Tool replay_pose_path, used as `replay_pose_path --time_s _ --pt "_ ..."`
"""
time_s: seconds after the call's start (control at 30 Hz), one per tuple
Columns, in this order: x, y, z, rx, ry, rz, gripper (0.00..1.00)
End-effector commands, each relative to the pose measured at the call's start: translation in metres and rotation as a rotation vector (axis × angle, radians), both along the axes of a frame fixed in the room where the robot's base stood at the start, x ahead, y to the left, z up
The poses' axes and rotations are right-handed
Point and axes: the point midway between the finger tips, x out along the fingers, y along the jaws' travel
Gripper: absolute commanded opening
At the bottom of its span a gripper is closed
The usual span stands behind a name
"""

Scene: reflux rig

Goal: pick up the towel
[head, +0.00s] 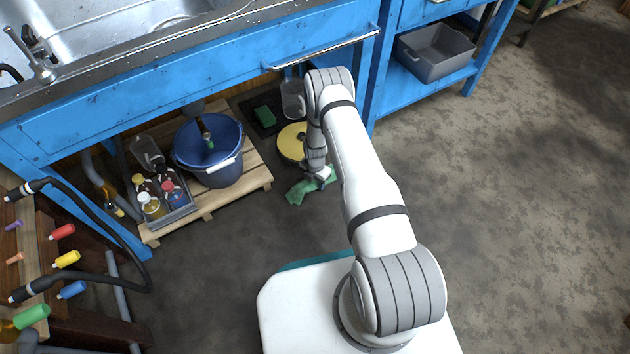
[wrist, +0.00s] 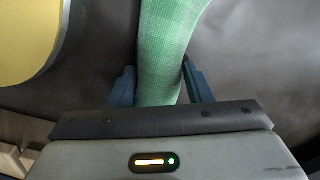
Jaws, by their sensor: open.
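A green checked towel (head: 297,192) lies on the floor under the sink bench, just left of my gripper (head: 322,177) in the head view. In the wrist view the towel (wrist: 168,62) runs between the two blue fingers of my gripper (wrist: 160,80). The fingers stand apart on either side of it and are open. The lower end of the towel is hidden behind the gripper body in the wrist view. My arm hides part of the area around the towel in the head view.
A yellow round object (head: 291,142) lies just behind the towel. A wooden pallet (head: 255,178) at left holds a blue bucket (head: 222,172) and a tray of bottles (head: 176,214). The blue bench (head: 200,84) overhangs this area. Open floor lies at right.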

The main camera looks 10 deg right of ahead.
Motion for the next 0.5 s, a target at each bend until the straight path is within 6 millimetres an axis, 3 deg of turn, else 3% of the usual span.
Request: replay_pose_path --time_s 0.5 --pt "-0.0001 0.0001 0.0 0.0 0.0 0.0 0.25"
